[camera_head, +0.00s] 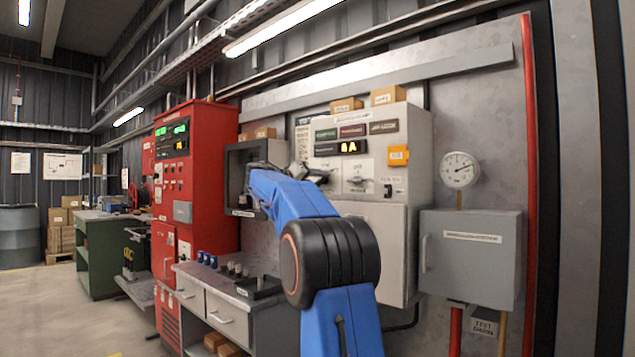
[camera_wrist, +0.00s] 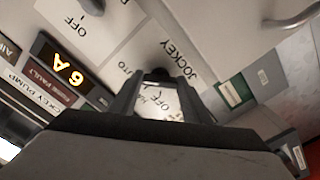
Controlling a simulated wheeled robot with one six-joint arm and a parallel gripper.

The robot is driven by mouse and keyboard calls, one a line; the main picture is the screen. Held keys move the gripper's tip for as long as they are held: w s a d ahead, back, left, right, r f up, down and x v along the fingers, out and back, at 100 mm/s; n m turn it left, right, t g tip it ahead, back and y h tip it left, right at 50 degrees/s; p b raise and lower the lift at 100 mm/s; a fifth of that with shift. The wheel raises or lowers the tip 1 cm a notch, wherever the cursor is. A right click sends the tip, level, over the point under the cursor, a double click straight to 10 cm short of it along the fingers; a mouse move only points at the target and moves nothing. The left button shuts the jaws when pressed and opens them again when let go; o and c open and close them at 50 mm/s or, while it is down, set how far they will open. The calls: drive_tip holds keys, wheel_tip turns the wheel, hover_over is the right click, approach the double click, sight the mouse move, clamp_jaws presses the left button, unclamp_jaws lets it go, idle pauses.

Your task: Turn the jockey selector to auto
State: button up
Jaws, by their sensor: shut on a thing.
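The grey jockey pump panel (camera_head: 409,160) is on the wall, with an amber display (camera_head: 350,147). In the wrist view the jockey selector (camera_wrist: 158,74) is a small dark knob, mostly covered by my fingers, beside the printed word JOCKEY. OFF and part of HAND show between the fingers; a partly covered label ending in TO is at left. My gripper (camera_wrist: 157,82) is shut on the selector. The knob's pointing direction cannot be told. In the head view my gripper (camera_head: 318,177) is at the panel's left side and hides the selector.
Another selector (camera_head: 357,180) sits to the right on the same panel. A dark open-fronted box (camera_head: 236,170) and a red cabinet (camera_head: 213,150) stand to the left. A grey box (camera_head: 470,260) and a gauge (camera_head: 460,169) are to the right. A bench (camera_head: 225,305) is below.

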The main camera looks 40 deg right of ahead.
drive_tip(key=shift+f, duration=0.15)
drive_tip(key=o, duration=1)
drive_tip(key=shift+o, duration=0.2)
drive_tip(key=s+a, duration=0.1)
drive_tip(key=a, duration=1.6)
drive_tip(key=shift+s+a, duration=0.15)
drive_tip(key=shift+a, duration=0.05)
drive_tip(key=s+a+f+n+t+y, duration=0.1)
drive_tip(key=s+a+f+n+y, duration=0.2)
drive_tip(key=s+a+f+y, duration=0.3)
drive_tip(key=s+a+f+n+t+y, duration=0.1)
drive_tip(key=s+a+f+n+y, duration=0.2)
drive_tip(key=s+a+f, duration=1.1)
drive_tip(key=s+a+f+n+t+y, duration=0.1)
drive_tip(key=s+a+f+n+y, duration=0.2)
drive_tip(key=s+a+f+y, duration=0.6)
drive_tip(key=s+f, duration=0.3)
drive_tip(key=f, duration=0.4)
drive_tip(key=s+a+f, duration=0.1)
drive_tip(key=s+f, duration=0.3)
drive_tip(key=f, duration=0.3)
drive_tip(key=s+f, duration=0.3)
drive_tip(key=f, duration=0.4)
drive_tip(key=shift+s+a+t, duration=0.3)
drive_tip(key=shift+s+a, duration=0.05)
